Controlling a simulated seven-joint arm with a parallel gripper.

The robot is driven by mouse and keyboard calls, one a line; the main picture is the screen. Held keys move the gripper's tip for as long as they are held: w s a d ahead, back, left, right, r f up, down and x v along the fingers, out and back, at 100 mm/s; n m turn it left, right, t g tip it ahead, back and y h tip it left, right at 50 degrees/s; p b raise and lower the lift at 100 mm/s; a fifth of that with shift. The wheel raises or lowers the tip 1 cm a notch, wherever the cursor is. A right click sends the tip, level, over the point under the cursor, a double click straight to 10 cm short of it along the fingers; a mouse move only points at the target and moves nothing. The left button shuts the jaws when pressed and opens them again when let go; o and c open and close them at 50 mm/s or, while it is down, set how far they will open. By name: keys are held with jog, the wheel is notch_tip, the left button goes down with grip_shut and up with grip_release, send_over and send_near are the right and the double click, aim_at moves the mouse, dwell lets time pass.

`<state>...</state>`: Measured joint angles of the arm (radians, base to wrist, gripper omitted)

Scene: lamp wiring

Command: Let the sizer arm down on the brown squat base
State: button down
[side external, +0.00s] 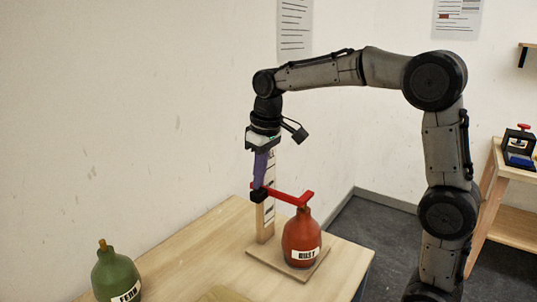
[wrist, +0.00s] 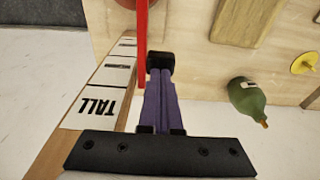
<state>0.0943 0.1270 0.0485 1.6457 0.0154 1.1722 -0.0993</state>
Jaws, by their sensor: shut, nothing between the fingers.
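The brown squat base (side external: 301,240), a red-brown bottle shape labelled RUST, stands upright on the sizer's wooden foot (side external: 318,272). The sizer's post (side external: 267,221) carries a white scale; the wrist view shows the word TALL on it (wrist: 92,106). The red sizer arm (side external: 288,195) reaches from the post over the base, its outer end at the top of the neck. I cannot tell if they touch. The arm is a red strip in the wrist view (wrist: 142,45). My gripper (side external: 259,195), purple fingers with black tips, is shut and empty beside the arm near the post; contact is unclear.
A green base (side external: 117,274) labelled FERN stands at the table's left; the wrist view also shows it (wrist: 248,104). A flat wooden block (wrist: 243,20) and a yellow disc (wrist: 305,64) lie on the table (side external: 190,262). A side table (side external: 510,172) stands right.

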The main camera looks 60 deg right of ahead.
notch_tip(320, 180, up, 15)
dwell(0.9)
jog(key=shift+r, duration=0.1)
jog(key=s+a+t, duration=0.2)
jog(key=s+a, duration=0.1)
jog(key=s, duration=1.2)
jog(key=s+f+t, duration=0.1)
jog(key=s+f, duration=0.3)
jog(key=f, duration=0.5)
jog(key=s+f, duration=0.5)
jog(key=f, duration=0.4)
jog(key=shift+a+t, duration=0.25)
jog(key=shift+t, duration=0.15)
